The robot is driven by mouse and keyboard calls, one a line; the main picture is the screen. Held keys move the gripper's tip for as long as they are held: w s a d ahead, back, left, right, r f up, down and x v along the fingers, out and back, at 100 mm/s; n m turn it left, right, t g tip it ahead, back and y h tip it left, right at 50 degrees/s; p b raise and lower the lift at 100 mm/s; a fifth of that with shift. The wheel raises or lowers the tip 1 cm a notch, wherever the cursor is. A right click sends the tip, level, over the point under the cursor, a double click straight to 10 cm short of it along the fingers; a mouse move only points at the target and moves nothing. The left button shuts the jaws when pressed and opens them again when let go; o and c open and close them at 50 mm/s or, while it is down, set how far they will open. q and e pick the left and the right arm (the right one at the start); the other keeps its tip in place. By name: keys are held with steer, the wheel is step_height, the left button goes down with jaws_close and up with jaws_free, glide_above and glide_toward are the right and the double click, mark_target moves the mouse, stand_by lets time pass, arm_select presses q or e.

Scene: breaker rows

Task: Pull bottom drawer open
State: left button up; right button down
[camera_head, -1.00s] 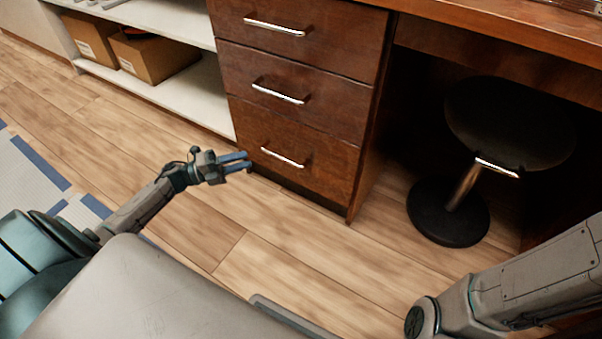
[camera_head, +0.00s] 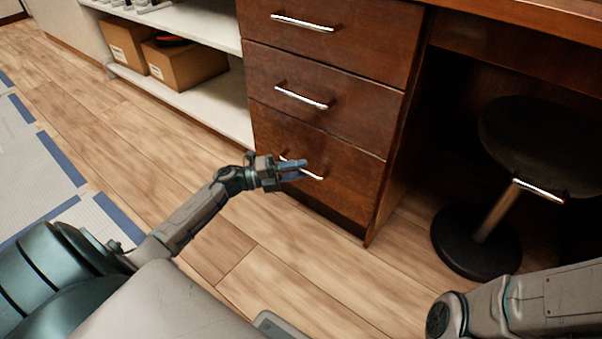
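The bottom drawer (camera_head: 340,183) is the lowest of three dark brown wooden drawers, and its front sits flush with the cabinet. Its slim silver handle (camera_head: 317,177) runs slanting across the front. My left gripper (camera_head: 304,169) is at this handle, with its two bluish fingers pointing right and a narrow gap between them. The fingers hide the handle's middle; I cannot tell whether they touch it. My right gripper is not in view; only part of my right arm shows at the lower right.
The middle drawer (camera_head: 315,100) and top drawer (camera_head: 330,38) are shut above. A black stool (camera_head: 476,243) stands under the desk at right. An open white shelf (camera_head: 205,98) with cardboard boxes (camera_head: 185,66) is at left. Wooden floor (camera_head: 275,270) before the drawers is clear.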

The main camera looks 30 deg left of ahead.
arm_select(q)
steer(key=shift+w+d+r, duration=0.1)
steer(key=shift+w+d, duration=0.2)
steer(key=shift+d, duration=0.1)
jaws_close()
steer(key=shift+s, duration=0.1)
